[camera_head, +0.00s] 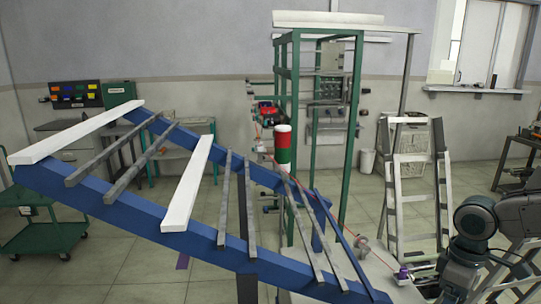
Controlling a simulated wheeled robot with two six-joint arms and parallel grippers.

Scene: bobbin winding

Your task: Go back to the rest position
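My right arm comes in from the lower right, and its gripper (422,281) is low near the bottom right edge, pointing left. A small purple and white piece (402,273) shows at its tip. I cannot tell whether the fingers hold it or whether it lies behind them. My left gripper is not in view.
A sloping blue rack (130,211) with white and grey slats fills the left and middle. A green metal frame (356,130) stands behind it. A grey stepladder (391,200) is close beyond my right arm. A green cart (50,236) stands left. Some floor is clear between rack and ladder.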

